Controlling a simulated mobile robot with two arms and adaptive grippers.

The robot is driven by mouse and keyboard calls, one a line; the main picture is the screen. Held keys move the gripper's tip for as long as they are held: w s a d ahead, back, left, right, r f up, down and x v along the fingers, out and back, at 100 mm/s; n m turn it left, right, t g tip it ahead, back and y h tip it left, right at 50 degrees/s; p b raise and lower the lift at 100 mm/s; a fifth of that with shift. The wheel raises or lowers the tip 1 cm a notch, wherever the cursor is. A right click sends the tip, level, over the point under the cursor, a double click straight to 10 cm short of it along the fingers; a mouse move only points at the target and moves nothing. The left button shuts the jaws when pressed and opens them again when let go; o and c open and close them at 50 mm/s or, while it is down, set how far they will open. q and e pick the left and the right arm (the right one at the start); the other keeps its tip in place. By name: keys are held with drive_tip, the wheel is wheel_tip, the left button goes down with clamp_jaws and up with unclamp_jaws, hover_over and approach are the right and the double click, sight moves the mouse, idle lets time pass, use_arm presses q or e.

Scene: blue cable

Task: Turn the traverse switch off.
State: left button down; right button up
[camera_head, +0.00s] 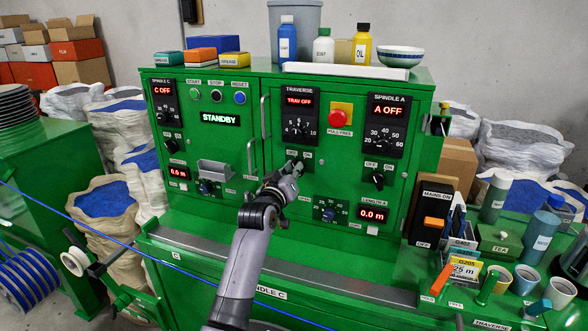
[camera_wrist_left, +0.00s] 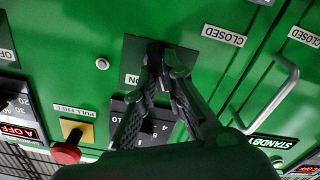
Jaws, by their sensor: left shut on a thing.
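The traverse switch plate (camera_head: 303,157) sits on the green cabinet front, below the traverse speed dial (camera_head: 299,131). The red display (camera_head: 299,101) above the dial reads "TRAV OFF". My left gripper (camera_head: 290,172) is at this switch and shut on its knob. The left wrist view, upside down, shows the fingertips (camera_wrist_left: 165,62) closed together at the dark switch plate (camera_wrist_left: 132,58), with "ON" readable beside them. The fingers hide the knob, so I cannot tell its exact angle. My right gripper is not in view.
The red emergency button (camera_head: 341,113) and a similar spindle A switch (camera_head: 377,179) lie to the right. A vertical door handle (camera_head: 250,157) stands out left of my gripper. Bottles and a bowl (camera_head: 401,56) stand on top. Cups crowd the right ledge.

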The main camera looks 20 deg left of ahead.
use_arm(q)
drive_tip(key=shift+n, duration=0.4)
drive_tip(key=c, duration=1.7)
unclamp_jaws()
drive_tip(key=shift+s, duration=0.1)
drive_tip(key=s, duration=1.1)
drive_tip(key=shift+s+a, duration=0.2)
drive_tip(key=shift+s, duration=0.2)
